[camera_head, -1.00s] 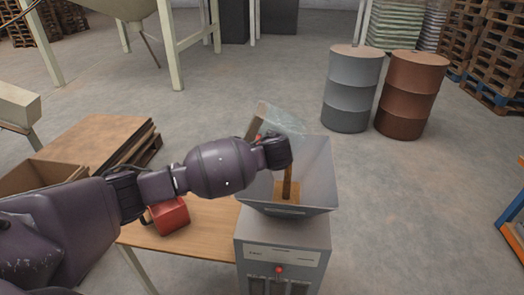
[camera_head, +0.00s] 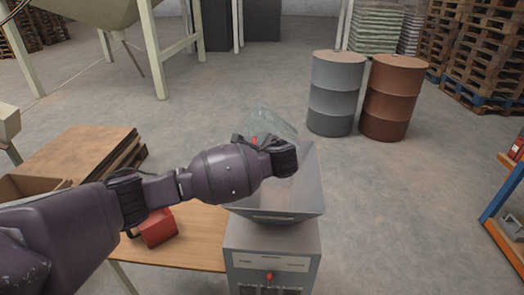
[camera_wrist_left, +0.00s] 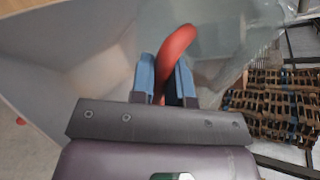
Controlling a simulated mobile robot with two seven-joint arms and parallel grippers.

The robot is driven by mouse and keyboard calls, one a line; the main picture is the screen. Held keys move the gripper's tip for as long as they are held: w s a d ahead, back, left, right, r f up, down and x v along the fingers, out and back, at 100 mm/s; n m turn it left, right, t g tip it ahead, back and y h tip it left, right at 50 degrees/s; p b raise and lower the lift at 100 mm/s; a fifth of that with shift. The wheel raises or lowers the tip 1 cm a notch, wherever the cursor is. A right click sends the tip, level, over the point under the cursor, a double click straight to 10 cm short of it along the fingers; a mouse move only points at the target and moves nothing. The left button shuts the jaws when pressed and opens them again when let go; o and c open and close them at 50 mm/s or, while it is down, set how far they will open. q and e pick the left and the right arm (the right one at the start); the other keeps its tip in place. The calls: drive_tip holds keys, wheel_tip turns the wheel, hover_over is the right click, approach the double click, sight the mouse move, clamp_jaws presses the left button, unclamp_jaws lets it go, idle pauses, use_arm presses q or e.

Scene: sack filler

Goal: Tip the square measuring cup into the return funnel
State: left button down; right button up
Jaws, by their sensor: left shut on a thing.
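The square measuring cup (camera_head: 270,121) is clear, with a red handle (camera_wrist_left: 178,45). It is steeply tilted above the far side of the return funnel (camera_head: 307,188), a grey, square, open-topped hopper whose wall also shows in the left wrist view (camera_wrist_left: 75,55). My left gripper (camera_wrist_left: 166,80) is shut on the red handle, with a blue finger on each side of it. My left wrist hides part of the cup and funnel in the head view. No material shows in the visible part of the cup or falling from it. My right gripper is out of view.
The funnel sits on a grey machine (camera_head: 270,240) with a red knob, beside a wooden table (camera_head: 195,245). A red container (camera_head: 158,228) stands on the table below my left arm. A grey drum (camera_head: 334,95) and a brown drum (camera_head: 392,98) stand beyond, with open floor between.

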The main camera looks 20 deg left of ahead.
use_arm(q)
wheel_tip(320, 180, up, 3)
drive_tip(key=n+h, duration=0.3)
drive_tip(key=shift+t+h, duration=0.3)
drive_tip(key=shift+h, duration=0.1)
